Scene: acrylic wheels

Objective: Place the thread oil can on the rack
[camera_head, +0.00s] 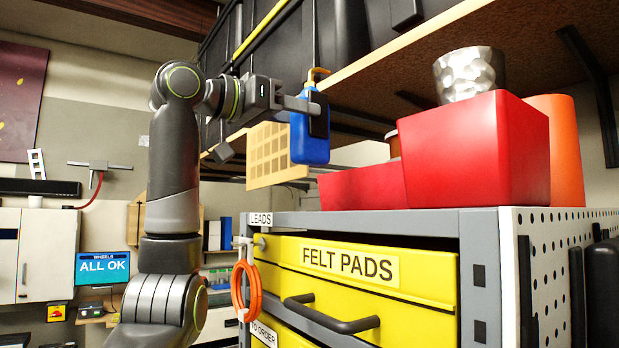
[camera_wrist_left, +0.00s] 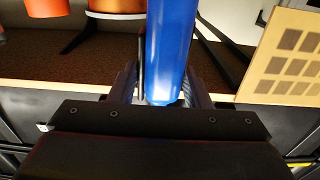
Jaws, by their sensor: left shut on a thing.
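A blue can (camera_head: 309,142) with an orange-yellow spout is held upright in my left gripper (camera_head: 318,112), level with the wooden upper shelf and in front of its edge. The jaws are shut on the can's body. In the left wrist view, the blue can (camera_wrist_left: 170,50) stands between the two fingers (camera_wrist_left: 160,88); its far end is cut off by the frame. I cannot tell for sure which surface is the rack; a wooden shelf (camera_head: 400,75) runs above the cabinet. My right gripper is not in view.
Red bins (camera_head: 475,150) and an orange container (camera_head: 560,140) stand on the grey cabinet with yellow drawers (camera_head: 350,270), right of the can. A silver dimpled cup (camera_head: 468,72) shows above the bins. A beige gridded panel (camera_head: 270,155) is close behind the can.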

